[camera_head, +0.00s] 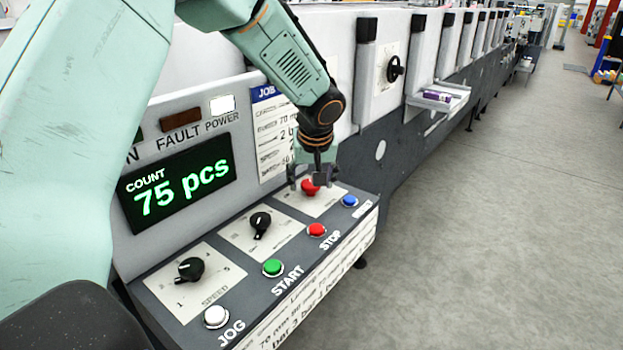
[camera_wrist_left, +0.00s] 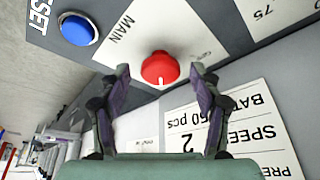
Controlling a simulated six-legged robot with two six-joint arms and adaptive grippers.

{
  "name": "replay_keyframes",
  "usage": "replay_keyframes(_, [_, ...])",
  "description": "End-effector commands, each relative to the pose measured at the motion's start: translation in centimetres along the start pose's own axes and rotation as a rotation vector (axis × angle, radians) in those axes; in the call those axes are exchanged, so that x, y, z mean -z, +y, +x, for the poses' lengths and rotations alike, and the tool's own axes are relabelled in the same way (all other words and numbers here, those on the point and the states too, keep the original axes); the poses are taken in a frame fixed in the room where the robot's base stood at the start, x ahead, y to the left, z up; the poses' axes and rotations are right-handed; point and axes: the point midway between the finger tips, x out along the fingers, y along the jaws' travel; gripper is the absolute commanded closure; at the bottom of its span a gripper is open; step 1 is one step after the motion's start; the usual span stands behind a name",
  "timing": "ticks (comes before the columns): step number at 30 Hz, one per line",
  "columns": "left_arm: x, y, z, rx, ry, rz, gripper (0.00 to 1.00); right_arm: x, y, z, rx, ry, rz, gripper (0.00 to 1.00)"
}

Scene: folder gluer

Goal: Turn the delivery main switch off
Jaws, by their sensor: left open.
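The main switch is a red rotary knob (camera_head: 309,187) on a white plate at the far right end of the slanted control panel (camera_head: 258,287). In the left wrist view the red knob (camera_wrist_left: 160,69) sits beside the word MAIN. My left gripper (camera_head: 315,184) is over this knob, its fingers pointing down. In the left wrist view my left gripper (camera_wrist_left: 163,80) is open, with one finger on each side of the knob and gaps between. I cannot tell whether the fingertips reach down to the plate. My right gripper is not in view.
Near the knob are a blue reset button (camera_head: 349,201) and a red stop button (camera_head: 317,230). A green start button (camera_head: 272,268), a white jog button (camera_head: 215,316) and two black selectors lie closer. A display (camera_head: 180,184) reads 75 pcs. Open floor lies right.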

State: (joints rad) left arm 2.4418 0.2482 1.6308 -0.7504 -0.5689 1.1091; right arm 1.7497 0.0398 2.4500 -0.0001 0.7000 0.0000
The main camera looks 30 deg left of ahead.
Motion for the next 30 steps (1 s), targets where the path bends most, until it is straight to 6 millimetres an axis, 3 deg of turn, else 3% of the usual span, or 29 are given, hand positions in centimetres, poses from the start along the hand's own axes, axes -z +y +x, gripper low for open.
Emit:
replay_keyframes(7, [0.25,0.01,0.16,-0.001,0.0,0.0,0.36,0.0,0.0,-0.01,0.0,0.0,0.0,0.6])
replay_keyframes(25, [0.3,0.07,0.11,-0.001,0.001,-0.001,0.87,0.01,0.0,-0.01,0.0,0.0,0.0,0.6])
replay_keyframes(30, [0.32,0.09,0.11,0.001,0.002,-0.006,0.89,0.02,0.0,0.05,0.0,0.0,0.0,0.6])
